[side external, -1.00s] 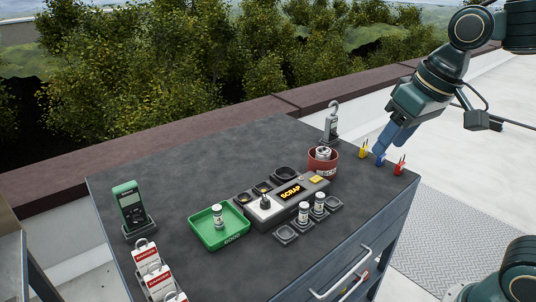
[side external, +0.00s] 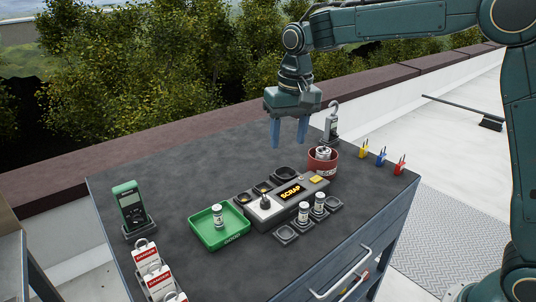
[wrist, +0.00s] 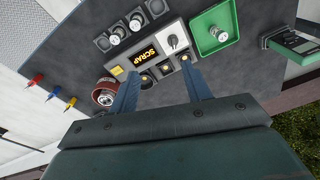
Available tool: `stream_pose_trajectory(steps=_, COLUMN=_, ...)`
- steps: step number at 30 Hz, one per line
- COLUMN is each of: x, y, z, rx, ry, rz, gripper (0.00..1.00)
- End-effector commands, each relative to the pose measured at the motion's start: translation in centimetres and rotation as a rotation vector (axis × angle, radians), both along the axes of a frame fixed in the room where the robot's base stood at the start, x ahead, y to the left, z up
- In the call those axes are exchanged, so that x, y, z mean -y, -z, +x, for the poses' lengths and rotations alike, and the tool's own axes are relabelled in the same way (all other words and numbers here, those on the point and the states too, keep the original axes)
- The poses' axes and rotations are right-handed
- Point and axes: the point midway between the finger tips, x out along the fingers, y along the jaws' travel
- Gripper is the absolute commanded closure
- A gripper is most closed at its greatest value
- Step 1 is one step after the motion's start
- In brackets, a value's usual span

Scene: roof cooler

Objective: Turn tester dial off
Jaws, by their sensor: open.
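The tester (side external: 311,186) is a grey box on the dark cabinet top, with a display lit "SCRAP" in orange. Its dial (side external: 265,202) is a dark knob on a light plate at the box's left end. In the wrist view the dial (wrist: 173,42) shows as a pale pointer on the white plate, right of the display. My gripper (side external: 289,147) is open and empty, pointing down above the back of the cabinet top, behind the tester. In the wrist view its blue fingers (wrist: 162,88) are apart, with the tester beyond their tips.
A green tray (side external: 195,231) holding a cylinder stands left of the tester. A red scrap pot (side external: 332,165) is at its right end, near an upright padlock-like item (side external: 332,128). Small sockets (side external: 286,235) with cylinders stand in front. A green meter (side external: 131,205) is far left.

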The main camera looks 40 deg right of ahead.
Motion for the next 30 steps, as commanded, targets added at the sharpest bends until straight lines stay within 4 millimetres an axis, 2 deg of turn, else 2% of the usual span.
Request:
stream_pose_trajectory(steps=3, x=-0.9, y=2.1, z=2.2, rx=-0.035, ry=0.022, rz=-0.003, gripper=0.52)
stream_pose_trajectory(steps=10, x=-2.1, y=4.9, z=4.7, rx=-0.078, ry=0.056, rz=-0.007, gripper=0.52)
stream_pose_trajectory(steps=15, x=-2.4, y=5.7, z=5.3, rx=-0.089, ry=0.064, rz=-0.010, gripper=0.52)
stream_pose_trajectory(steps=23, x=-2.4, y=5.9, z=5.3, rx=-0.089, ry=0.066, rz=-0.009, gripper=0.52)
stream_pose_trajectory(steps=30, x=-2.4, y=7.4, z=5.3, rx=-0.091, ry=0.065, rz=-0.010, gripper=0.52)
